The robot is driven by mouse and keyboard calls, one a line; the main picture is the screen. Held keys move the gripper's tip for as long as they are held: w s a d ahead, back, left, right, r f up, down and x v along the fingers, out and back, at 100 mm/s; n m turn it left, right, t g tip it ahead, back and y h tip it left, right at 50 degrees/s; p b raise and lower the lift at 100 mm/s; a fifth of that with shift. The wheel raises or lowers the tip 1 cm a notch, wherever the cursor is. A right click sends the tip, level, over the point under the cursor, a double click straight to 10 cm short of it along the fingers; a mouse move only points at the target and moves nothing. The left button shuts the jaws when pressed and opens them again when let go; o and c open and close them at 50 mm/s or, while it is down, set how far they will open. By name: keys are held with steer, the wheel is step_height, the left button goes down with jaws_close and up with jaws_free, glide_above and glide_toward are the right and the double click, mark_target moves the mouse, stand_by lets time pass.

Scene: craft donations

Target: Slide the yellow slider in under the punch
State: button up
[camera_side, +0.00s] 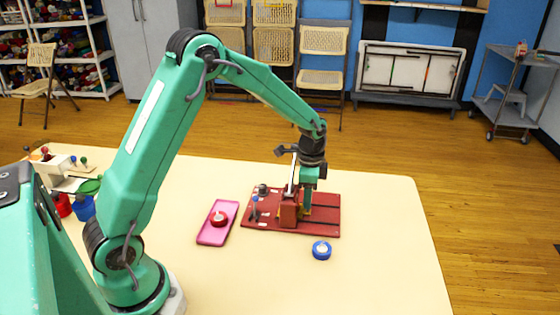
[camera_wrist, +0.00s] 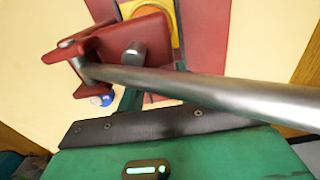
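The red punch (camera_side: 288,210) stands on a dark red board (camera_side: 325,221), with its metal lever (camera_side: 292,175) raised. In the wrist view, the punch (camera_wrist: 150,38) and the lever (camera_wrist: 205,90) cross in front of my gripper. The yellow slider (camera_wrist: 136,6) shows behind the punch, with an orange round area on it; the punch hides part of it. In the side view only small yellow bits show by the punch. My gripper (camera_side: 307,208) points down close against the right side of the punch, low over the board. Its fingertips are mostly hidden, so its opening is unclear.
A blue round piece (camera_side: 321,250) lies on the table in front of the board. A pink tray (camera_side: 212,236) with a red round piece (camera_side: 219,218) lies left of it. Red and blue cups (camera_side: 83,208) stand at far left. The table's right side (camera_side: 390,240) is clear.

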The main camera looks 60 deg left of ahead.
steer(key=shift+r, duration=3.7)
